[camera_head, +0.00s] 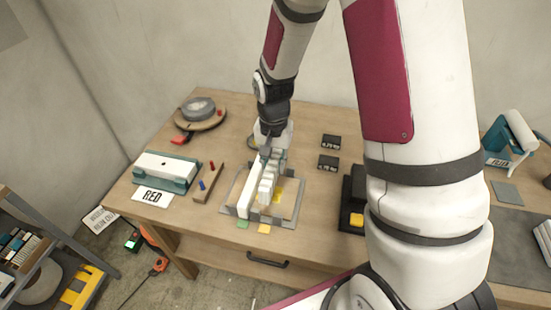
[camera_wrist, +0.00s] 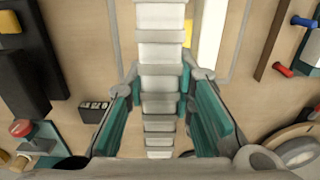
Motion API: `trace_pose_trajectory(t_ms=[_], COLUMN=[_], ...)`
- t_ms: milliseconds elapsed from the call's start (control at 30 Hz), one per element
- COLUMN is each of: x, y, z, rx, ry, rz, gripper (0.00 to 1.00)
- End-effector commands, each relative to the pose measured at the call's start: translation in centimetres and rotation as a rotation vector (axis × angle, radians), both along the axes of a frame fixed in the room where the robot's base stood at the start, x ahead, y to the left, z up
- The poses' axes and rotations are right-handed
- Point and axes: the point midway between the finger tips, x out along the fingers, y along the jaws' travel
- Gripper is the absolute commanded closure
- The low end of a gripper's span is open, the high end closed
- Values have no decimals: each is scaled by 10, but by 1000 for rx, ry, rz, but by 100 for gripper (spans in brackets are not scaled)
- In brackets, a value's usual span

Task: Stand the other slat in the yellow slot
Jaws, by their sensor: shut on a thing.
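My gripper (camera_head: 271,152) is shut on a pale ribbed slat (camera_head: 268,183) over the grey-framed fixture on the table. In the wrist view the ribbed slat (camera_wrist: 161,55) runs lengthwise between the teal fingers of my gripper (camera_wrist: 160,100). A plain white slat (camera_head: 246,197) stands upright on the left side of the fixture, beside the held one; it also shows in the wrist view (camera_wrist: 211,35). Yellow patches (camera_head: 278,196) show beside the held slat. A green tag (camera_head: 242,225) and a yellow tag (camera_head: 264,229) lie at the front. The held slat's lower edge is hidden, so I cannot tell whether it is seated.
A black box with a yellow part (camera_head: 355,219) stands right. Two small dark blocks (camera_head: 329,162) lie behind it.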

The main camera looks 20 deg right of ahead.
Motion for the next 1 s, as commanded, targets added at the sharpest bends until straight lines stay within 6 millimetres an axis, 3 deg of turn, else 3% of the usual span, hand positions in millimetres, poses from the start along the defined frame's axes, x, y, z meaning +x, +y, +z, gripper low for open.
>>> trace_pose_trajectory(t_ms=[1000], x=[0], y=[0], z=[-75], rx=[0], ry=[2], rz=[1], gripper=[100])
